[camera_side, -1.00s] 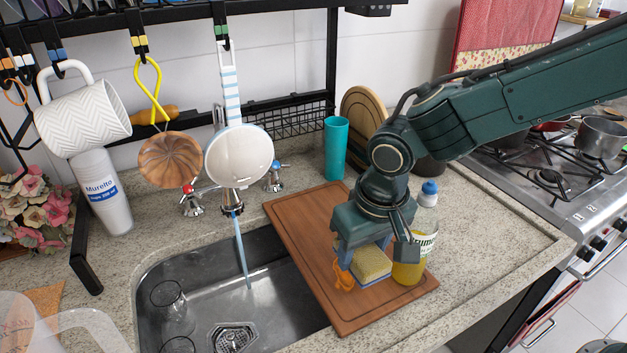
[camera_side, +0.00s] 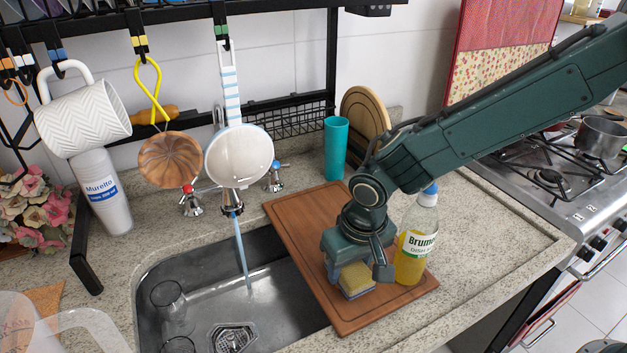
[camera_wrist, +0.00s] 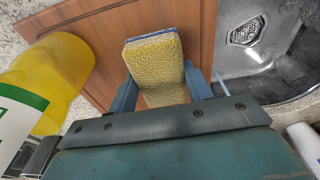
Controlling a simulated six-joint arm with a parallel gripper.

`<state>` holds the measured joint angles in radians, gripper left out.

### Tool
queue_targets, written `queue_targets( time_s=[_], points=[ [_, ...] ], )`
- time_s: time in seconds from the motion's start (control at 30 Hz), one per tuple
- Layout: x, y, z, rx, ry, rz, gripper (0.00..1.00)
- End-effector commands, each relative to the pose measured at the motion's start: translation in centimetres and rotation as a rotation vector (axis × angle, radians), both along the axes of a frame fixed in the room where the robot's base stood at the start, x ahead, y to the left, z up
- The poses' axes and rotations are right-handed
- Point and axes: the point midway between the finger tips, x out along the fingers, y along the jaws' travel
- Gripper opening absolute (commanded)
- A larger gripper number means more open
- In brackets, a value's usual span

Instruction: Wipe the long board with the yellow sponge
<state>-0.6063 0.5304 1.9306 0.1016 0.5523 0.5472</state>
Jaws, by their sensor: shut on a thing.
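The yellow sponge (camera_side: 356,279) with a blue-grey underside is held low at the front part of the long wooden board (camera_side: 308,220). I cannot tell for sure whether it touches the board. My gripper (camera_side: 352,274) is shut on the sponge and points down over the board. In the wrist view the sponge (camera_wrist: 158,68) sits between the two blue fingers, with the board (camera_wrist: 108,30) behind it.
A bottle of yellow liquid (camera_side: 416,240) stands close to the right of my gripper. The sink (camera_side: 215,285) with running water and glasses (camera_side: 173,306) lies left of the board. A teal cup (camera_side: 336,148) stands behind. The counter at right (camera_side: 480,235) is clear.

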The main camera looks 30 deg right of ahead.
Motion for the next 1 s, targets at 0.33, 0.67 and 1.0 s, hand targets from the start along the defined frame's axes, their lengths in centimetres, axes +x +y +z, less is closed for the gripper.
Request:
queue_targets(
  time_s=[0.33, 0.67, 1.0],
  points=[
    [3.2, 0.0, -0.1, 0.0, -0.001, -0.002, 0.29],
    [4.8, 0.0, 0.0, 0.0, 0.0, 0.001, 0.29],
    [1.9, 0.0, -0.1, -0.001, 0.001, 0.002, 0.29]
  ],
)
